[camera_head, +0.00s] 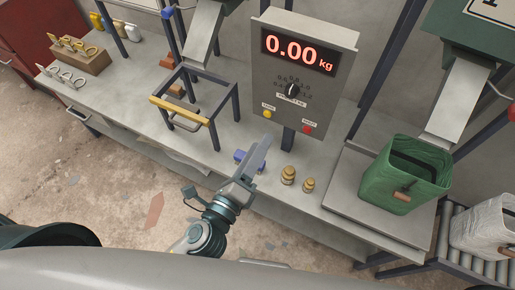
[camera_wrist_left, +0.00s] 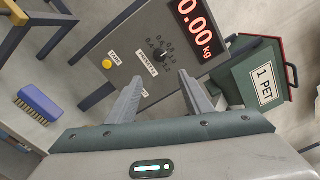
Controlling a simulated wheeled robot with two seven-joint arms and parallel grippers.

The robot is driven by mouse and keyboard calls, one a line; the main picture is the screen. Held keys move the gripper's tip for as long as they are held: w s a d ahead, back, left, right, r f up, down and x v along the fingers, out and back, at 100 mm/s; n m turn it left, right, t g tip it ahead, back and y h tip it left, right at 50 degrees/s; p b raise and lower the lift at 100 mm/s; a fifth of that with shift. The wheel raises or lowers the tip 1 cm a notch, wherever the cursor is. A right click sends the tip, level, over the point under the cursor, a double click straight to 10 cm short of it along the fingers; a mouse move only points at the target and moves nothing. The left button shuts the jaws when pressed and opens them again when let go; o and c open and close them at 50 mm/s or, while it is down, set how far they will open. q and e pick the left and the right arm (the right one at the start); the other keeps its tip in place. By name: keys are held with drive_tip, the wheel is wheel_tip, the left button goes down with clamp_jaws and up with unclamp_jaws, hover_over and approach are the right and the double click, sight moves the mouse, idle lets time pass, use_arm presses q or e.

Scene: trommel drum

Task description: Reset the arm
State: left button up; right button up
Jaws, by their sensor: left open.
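My left gripper (camera_head: 257,158) reaches over the front edge of the grey bench in front of the scale display. In the left wrist view its two fingers (camera_wrist_left: 162,98) stand wide apart with nothing between them. The scale display box (camera_head: 305,70) reads 0.00 kg and has a black dial, a yellow button and a red button. It also shows beyond the fingers in the left wrist view (camera_wrist_left: 150,45). A blue brush (camera_head: 240,156) lies on the bench, partly behind the gripper; its bristles show in the left wrist view (camera_wrist_left: 40,101). My right gripper is not in view.
Two brass weights (camera_head: 288,175) stand on the bench right of my gripper. A green bin (camera_head: 405,175) stands on the platform under a chute. A dark frame with a yellow bar (camera_head: 185,111) stands to the left. A white sack (camera_head: 484,226) sits on rollers at right.

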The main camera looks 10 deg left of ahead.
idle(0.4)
use_arm(q)
drive_tip(key=s+a+f+n+g+y+b, duration=0.1)
drive_tip(key=a+f+n+g+y+b, duration=0.2)
drive_tip(key=f, duration=1.5)
drive_tip(key=a+f+n+g, duration=0.3)
drive_tip(key=a+f+n, duration=0.15)
drive_tip(key=f, duration=1.45)
drive_tip(key=s+a+f+n+g+y+b, duration=0.1)
drive_tip(key=s+a+f+n+g, duration=0.15)
drive_tip(key=s+f, duration=0.45)
drive_tip(key=s+a+f+n+g+y+b, duration=0.15)
drive_tip(key=a+f+n, duration=0.25)
drive_tip(key=f, duration=0.6)
drive_tip(key=s+a+f+n+g, duration=0.2)
drive_tip(key=s+f, duration=0.3)
drive_tip(key=s, duration=0.3)
drive_tip(key=s+a+f+n+g+b, duration=0.1)
drive_tip(key=s+a+f+n+g, duration=0.1)
drive_tip(key=s+f+n, duration=0.3)
drive_tip(key=s+a+f+n+g+b, duration=0.1)
drive_tip(key=s+f, duration=0.5)
drive_tip(key=s, duration=0.7)
drive_tip(key=shift+s+a+f+n+g, duration=0.2)
drive_tip(key=shift+a+n+g, duration=0.35)
drive_tip(key=shift+n, duration=0.65)
drive_tip(key=shift+w+d, duration=0.1)
drive_tip(key=shift+w, duration=0.1)
